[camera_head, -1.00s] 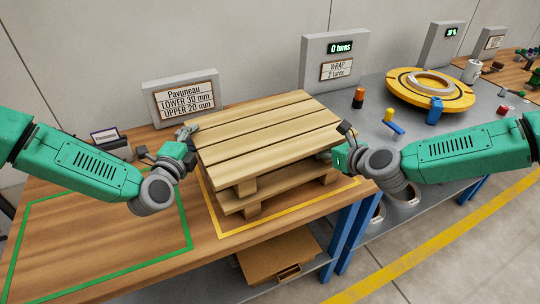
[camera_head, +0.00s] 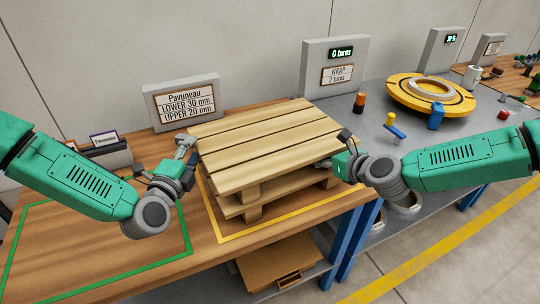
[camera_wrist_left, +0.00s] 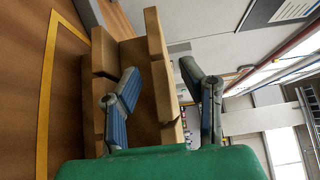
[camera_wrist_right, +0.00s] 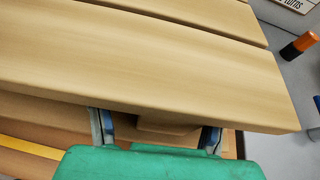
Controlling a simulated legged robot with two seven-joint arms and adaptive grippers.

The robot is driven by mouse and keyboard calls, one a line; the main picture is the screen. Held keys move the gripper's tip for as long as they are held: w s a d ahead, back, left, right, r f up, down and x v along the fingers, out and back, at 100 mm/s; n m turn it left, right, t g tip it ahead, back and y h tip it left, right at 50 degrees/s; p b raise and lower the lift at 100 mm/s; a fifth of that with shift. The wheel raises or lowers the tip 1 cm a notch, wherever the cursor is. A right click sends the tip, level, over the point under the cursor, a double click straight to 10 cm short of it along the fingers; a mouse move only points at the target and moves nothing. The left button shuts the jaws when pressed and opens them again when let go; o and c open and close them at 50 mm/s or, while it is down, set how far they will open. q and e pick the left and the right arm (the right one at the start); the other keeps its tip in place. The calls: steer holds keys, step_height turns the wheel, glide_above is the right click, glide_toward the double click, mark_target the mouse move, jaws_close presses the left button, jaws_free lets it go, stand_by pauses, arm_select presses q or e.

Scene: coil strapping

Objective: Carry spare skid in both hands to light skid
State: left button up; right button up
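A wooden skid (camera_head: 262,140) with a slatted top lies inside the yellow outline on the wooden table. A lower wooden layer (camera_head: 236,207) shows under its deck; I cannot tell whether that is a second skid. My left gripper (camera_head: 187,157) is at the skid's left edge. In the left wrist view its fingers (camera_wrist_left: 165,95) are apart, on either side of the upper board. My right gripper (camera_head: 335,163) is at the right edge. In the right wrist view its fingers (camera_wrist_right: 158,128) are apart beneath the deck edge, with a block between them; the tips are partly hidden.
A sign (camera_head: 184,101) reads "Pavuneau, LOWER 30 mm, UPPER 20 mm". A green outline (camera_head: 185,232) marks bare table at left. A grey table at right holds a yellow turntable (camera_head: 400,88), an orange-black cylinder (camera_head: 359,102) and a blue-yellow tool (camera_head: 394,128). A box (camera_head: 275,262) sits below.

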steer(key=shift+d+f, duration=0.1)
steer(key=shift+d, duration=0.65)
steer(key=shift+s+d, duration=0.1)
arm_select(q)
steer(key=s, duration=0.2)
steer(key=s+d, duration=0.1)
steer(key=s, duration=0.1)
steer(key=shift+s+r, duration=0.1)
steer(key=shift+r, duration=0.05)
arm_select(e)
steer(key=v, duration=1.2)
arm_select(q)
steer(key=shift+a, duration=0.4)
step_height(320, 180, up, 12)
steer(key=p, duration=1)
steer(key=shift+d+f+p, duration=0.2)
steer(key=shift+f+p, duration=0.05)
steer(key=shift+p, duration=0.1)
arm_select(e)
step_height(320, 180, up, 13)
steer(key=shift+w, duration=0.2)
